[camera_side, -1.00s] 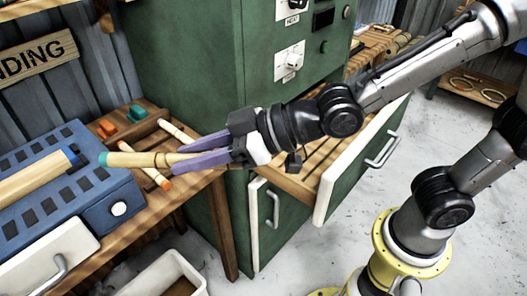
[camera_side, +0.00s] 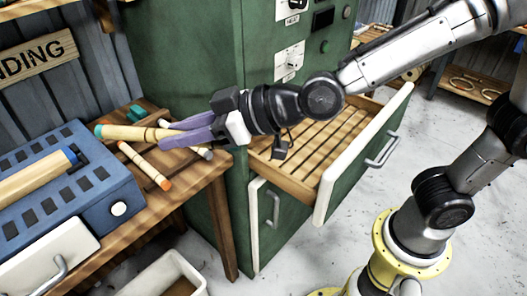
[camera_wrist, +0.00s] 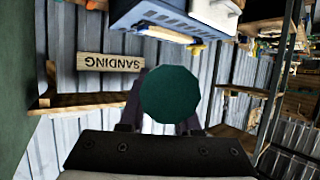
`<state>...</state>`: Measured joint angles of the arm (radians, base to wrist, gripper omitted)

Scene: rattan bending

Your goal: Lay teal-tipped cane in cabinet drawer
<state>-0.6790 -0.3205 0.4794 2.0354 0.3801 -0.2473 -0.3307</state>
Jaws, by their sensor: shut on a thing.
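The teal-tipped cane (camera_side: 130,132) is a pale stick with a teal end at the left. My gripper (camera_side: 180,139) is shut on it, with its purple fingers around the cane's right part. The cane is nearly level, above the wooden bench. In the wrist view, a round dark teal end (camera_wrist: 172,97) hides most of the fingers. The green cabinet (camera_side: 185,60) has a drawer (camera_side: 318,145) pulled open, with a slatted wooden bottom that looks empty. My gripper is left of the drawer, and my wrist is near its left back corner.
An orange-tipped cane (camera_side: 145,165) lies on the bench (camera_side: 195,178), with a white-ended stick partly behind my fingers. A blue machine (camera_side: 100,190) stands at left. A white bin (camera_side: 165,275) is on the floor. A SANDING sign (camera_wrist: 110,62) hangs on the wall.

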